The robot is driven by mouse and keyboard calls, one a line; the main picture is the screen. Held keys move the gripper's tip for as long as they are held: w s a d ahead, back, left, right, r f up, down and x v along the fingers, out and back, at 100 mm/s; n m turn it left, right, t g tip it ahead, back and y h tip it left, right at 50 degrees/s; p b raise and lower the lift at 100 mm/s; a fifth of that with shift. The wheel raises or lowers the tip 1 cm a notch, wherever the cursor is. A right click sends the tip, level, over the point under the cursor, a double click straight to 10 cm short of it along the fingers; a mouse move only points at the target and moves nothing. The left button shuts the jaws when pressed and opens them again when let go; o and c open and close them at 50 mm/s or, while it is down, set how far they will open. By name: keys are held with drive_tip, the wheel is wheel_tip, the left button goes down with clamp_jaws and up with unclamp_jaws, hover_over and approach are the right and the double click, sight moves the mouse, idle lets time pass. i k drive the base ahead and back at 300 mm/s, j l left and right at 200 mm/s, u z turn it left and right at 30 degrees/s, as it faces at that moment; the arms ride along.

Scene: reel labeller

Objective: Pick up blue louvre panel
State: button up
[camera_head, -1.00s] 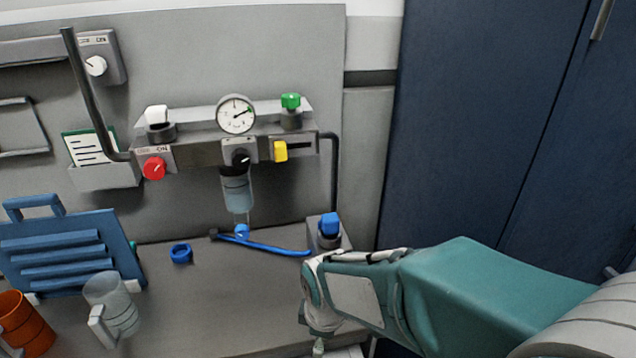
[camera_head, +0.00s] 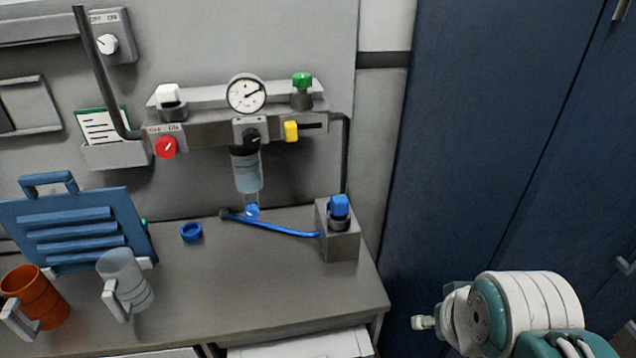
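The blue louvre panel (camera_head: 72,232) stands at the left of the bench, leaning slightly back toward the wall. It has several horizontal slats and a handle on top. The orange mug and the clear mug stand in front of its lower edge and hide a little of it. My arm shows at the lower right, in front of the dark cabinet, well apart from the panel. The fingers of my gripper are not visible.
An orange mug (camera_head: 38,300) and a clear mug (camera_head: 124,282) stand before the panel. A blue ring (camera_head: 191,231), a blue hose (camera_head: 275,226) and a grey block (camera_head: 340,240) are on the bench (camera_head: 220,290). The bench front is clear. A dark blue cabinet (camera_head: 480,150) stands right.

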sight(66, 233)
drive_tip(key=u, duration=1.9)
drive_tip(key=i+j+z, duration=0.15)
drive_tip(key=j, duration=0.15)
drive_tip(key=j+z, duration=0.15)
drive_tip(key=j, duration=0.15)
drive_tip(key=i+j+z, duration=0.15)
drive_tip(key=j, duration=0.2)
drive_tip(key=i+j+z, duration=0.4)
drive_tip(key=j, duration=0.25)
drive_tip(key=i+j+z, duration=0.2)
drive_tip(key=j, duration=0.15)
drive_tip(key=j+z, duration=0.2)
drive_tip(key=j, duration=0.15)
drive_tip(key=i+j+z, duration=0.2)
drive_tip(key=j, duration=0.2)
